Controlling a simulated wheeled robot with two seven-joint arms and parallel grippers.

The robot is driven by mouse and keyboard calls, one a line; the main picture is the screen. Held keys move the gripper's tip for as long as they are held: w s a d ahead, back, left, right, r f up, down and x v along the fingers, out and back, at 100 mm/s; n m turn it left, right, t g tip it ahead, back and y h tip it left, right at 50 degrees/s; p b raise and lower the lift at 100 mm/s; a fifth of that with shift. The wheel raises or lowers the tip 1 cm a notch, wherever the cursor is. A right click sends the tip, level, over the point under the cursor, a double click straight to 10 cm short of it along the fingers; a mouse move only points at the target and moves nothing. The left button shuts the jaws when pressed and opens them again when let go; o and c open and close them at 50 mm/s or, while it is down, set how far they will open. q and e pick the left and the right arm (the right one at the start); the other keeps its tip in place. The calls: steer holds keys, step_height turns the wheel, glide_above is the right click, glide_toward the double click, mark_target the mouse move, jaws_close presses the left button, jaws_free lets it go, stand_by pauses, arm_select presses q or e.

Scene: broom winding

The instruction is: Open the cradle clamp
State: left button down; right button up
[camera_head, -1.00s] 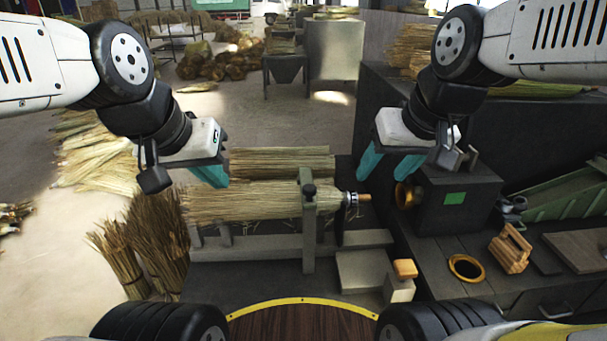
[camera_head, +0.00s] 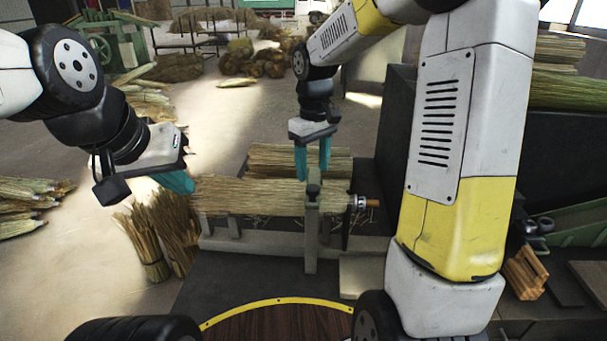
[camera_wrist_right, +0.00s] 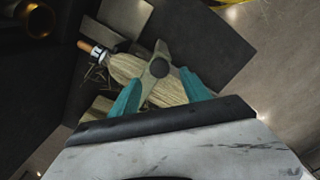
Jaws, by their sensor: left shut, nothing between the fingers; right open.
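The cradle clamp (camera_head: 312,207) is a grey-green upright with a bar across the top of the straw bundle (camera_head: 250,195) and a dark round knob (camera_head: 313,190) on it. The bundle lies flat in the grey cradle (camera_head: 262,243). My right gripper (camera_head: 313,172) is open, pointing down, with its teal fingers just above the knob. In the right wrist view the clamp's bar (camera_wrist_right: 151,84) and knob (camera_wrist_right: 160,69) lie between the open fingertips. I cannot tell whether they touch. My left gripper (camera_head: 183,183) is shut and empty, near the bundle's left end.
My right arm hides much of the bench at right. A wooden block (camera_head: 524,272) stands there. Another straw bundle (camera_head: 297,160) lies behind the cradle. Straw sheaves (camera_head: 155,232) stand left of it. A round wooden surface with a yellow rim (camera_head: 280,302) lies in front.

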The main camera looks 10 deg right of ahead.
mark_target(313, 187)
step_height(313, 187, down, 5)
steer(key=shift+f, duration=0.2)
jaws_close()
stand_by(0.3)
stand_by(1.2)
